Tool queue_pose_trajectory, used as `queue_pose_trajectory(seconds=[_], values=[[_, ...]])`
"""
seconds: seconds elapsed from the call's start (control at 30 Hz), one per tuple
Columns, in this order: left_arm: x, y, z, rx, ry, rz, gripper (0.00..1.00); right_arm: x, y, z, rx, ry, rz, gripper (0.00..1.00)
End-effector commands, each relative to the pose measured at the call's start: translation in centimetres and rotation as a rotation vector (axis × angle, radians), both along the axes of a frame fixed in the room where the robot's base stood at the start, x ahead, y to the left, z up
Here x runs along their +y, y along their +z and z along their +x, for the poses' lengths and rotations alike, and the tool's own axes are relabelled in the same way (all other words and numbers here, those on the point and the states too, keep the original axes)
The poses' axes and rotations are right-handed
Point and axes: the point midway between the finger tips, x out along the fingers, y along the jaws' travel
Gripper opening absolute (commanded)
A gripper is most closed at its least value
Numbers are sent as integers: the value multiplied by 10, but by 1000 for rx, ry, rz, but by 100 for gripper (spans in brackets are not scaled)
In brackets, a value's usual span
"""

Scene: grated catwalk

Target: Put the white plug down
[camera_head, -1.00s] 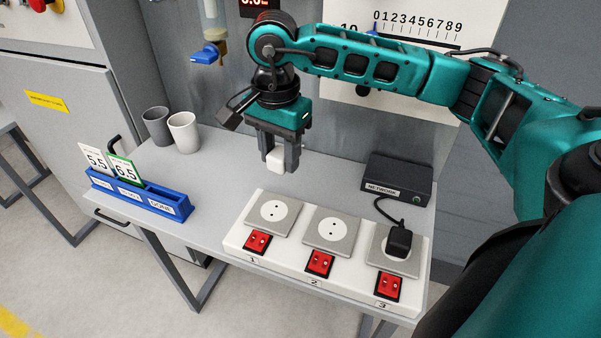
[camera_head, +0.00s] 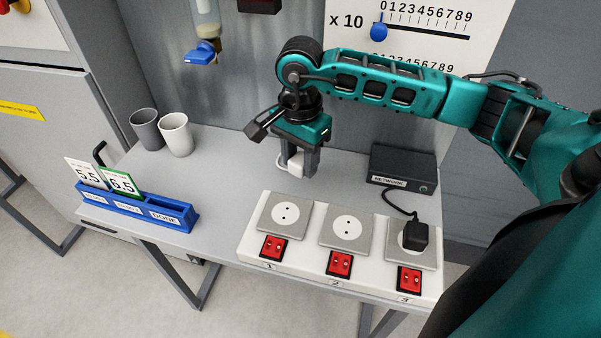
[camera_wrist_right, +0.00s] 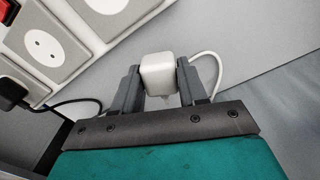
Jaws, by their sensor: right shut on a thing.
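The white plug (camera_head: 294,163) is between the fingers of my right gripper (camera_head: 298,166), which is shut on it above the grey table (camera_head: 230,195), behind socket 1. In the right wrist view the white plug (camera_wrist_right: 158,74) sits between both fingertips of my right gripper (camera_wrist_right: 158,85), and a white cable (camera_wrist_right: 211,62) curves off beside it. I cannot tell whether the plug touches the tabletop. My left gripper is not in view.
A white socket strip (camera_head: 250,240) with three sockets and red switches lies in front; a black plug (camera_head: 415,236) is in socket 3. A black network box (camera_head: 402,170) stands right. Two cups (camera_head: 176,135) and a blue card holder (camera_head: 135,207) stand left.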

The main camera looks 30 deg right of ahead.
Motion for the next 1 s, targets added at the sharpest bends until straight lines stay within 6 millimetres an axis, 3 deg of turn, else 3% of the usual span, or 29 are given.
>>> queue_pose_trajectory(seconds=[0.37,1.0], values=[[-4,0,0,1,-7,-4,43,1,-41,0,1,1,1,0],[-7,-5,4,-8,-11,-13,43,0,-55,0,-2,1,1,0]])
